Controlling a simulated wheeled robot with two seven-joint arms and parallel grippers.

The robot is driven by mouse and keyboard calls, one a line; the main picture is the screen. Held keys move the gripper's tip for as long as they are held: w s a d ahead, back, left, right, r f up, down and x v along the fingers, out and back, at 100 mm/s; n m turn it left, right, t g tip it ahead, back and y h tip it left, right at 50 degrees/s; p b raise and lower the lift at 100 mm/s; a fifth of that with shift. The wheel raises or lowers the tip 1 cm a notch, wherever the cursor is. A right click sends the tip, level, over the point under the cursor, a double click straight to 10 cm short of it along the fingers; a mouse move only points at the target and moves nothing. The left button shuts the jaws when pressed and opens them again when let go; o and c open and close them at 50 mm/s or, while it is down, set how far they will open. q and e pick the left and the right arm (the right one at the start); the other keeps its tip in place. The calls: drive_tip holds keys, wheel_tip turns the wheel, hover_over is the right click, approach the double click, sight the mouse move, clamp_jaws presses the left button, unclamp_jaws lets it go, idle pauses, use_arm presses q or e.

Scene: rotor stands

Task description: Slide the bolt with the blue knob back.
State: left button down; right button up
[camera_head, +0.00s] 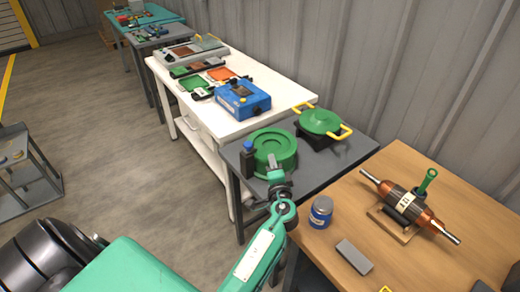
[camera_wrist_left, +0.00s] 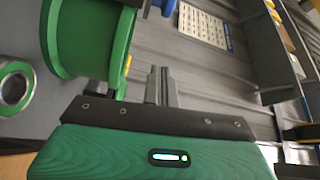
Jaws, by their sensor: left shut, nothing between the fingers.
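The blue knob (camera_head: 247,146) sits on top of a dark upright block at the left side of a round green housing (camera_head: 283,146). The housing stands on a dark grey table. The bolt itself is too small to make out. My left gripper (camera_head: 272,163) is in front of the housing in the head view, to the right of the knob and apart from it. In the left wrist view its fingers (camera_wrist_left: 162,86) are together and empty, beside a large green rounded part (camera_wrist_left: 88,40). My right gripper is out of view.
A green lid with yellow handles (camera_head: 320,121) lies behind on the right. A wooden table at right holds a blue can (camera_head: 321,211), a grey block (camera_head: 354,257) and a copper rotor (camera_head: 410,206). A white bench (camera_head: 268,120) with a blue box (camera_head: 243,98) stands beyond.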

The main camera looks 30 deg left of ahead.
sight(250, 147)
use_arm(q)
drive_tip(key=p+x, duration=0.2)
drive_tip(key=x, duration=0.3)
drive_tip(key=p+x, duration=0.1)
drive_tip(key=x, duration=0.4)
drive_tip(key=shift+w+r+p, duration=0.1)
drive_tip(key=shift+r+p, duration=0.15)
drive_tip(key=shift+p, duration=0.1)
drive_tip(key=s, duration=0.1)
drive_tip(key=s+a+p, duration=0.1)
drive_tip(key=s, duration=0.1)
drive_tip(key=shift+a+f+p, duration=0.3)
drive_tip(key=shift+f+p, duration=0.05)
drive_tip(key=shift+p, duration=0.05)
drive_tip(key=shift+s+a+f, duration=0.2)
drive_tip(key=shift+s, duration=0.1)
drive_tip(key=shift+s+a+f, duration=0.1)
drive_tip(key=shift+s+a, duration=0.1)
drive_tip(key=shift+s, duration=0.35)
drive_tip(key=shift+s+a+f, duration=0.1)
drive_tip(key=shift+s+a, duration=0.1)
drive_tip(key=shift+s, duration=0.35)
drive_tip(key=shift+s+a+r+b, duration=0.15)
drive_tip(key=shift+s+b, duration=0.15)
drive_tip(key=shift+s, duration=0.05)
drive_tip(key=shift+w, duration=0.1)
